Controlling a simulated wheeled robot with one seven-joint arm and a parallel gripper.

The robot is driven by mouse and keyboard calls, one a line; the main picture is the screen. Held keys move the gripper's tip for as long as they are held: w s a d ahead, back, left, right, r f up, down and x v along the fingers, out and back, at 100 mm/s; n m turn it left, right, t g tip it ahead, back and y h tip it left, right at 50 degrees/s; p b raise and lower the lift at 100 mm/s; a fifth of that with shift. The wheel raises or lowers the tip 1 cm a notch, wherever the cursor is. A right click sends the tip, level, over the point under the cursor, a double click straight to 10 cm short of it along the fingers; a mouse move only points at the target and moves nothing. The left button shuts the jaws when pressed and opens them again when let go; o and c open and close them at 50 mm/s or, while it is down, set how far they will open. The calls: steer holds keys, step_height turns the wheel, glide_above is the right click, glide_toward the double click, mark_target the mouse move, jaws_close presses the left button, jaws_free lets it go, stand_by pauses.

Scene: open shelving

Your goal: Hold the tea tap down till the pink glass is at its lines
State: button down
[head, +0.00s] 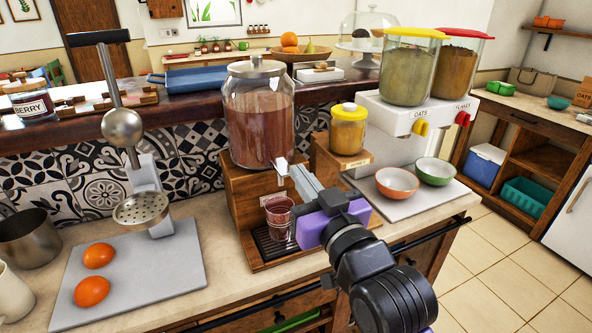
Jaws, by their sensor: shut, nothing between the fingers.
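A large glass jar of reddish-brown tea (258,122) with a metal lid stands on a wooden stand (240,190). A pink glass (279,218) stands upright on the dark drip tray (265,247) below the tap. My gripper (283,167) is shut and empty, with its fingertips at the tap just above the glass. I cannot tell whether the fingers touch the tap. The glass's lines and its fill level are too small to make out.
A yellow-lidded jar (348,132) stands on a wooden block just right of the tea jar. Two bowls (397,182) sit under the cereal dispensers (410,75) at the right. A citrus press (140,205) with two oranges (92,291) stands at the left.

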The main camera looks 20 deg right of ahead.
steer(key=s, duration=0.6)
steer(key=shift+s+f, duration=0.25)
steer(key=shift+s, duration=0.15)
stand_by(0.3)
step_height(320, 180, up, 11)
steer(key=w+g+p, duration=0.1)
steer(key=w+p, duration=0.1)
steer(key=p, duration=0.7)
step_height(320, 180, down, 5)
steer(key=g, duration=0.3)
steer(key=shift+r, duration=0.15)
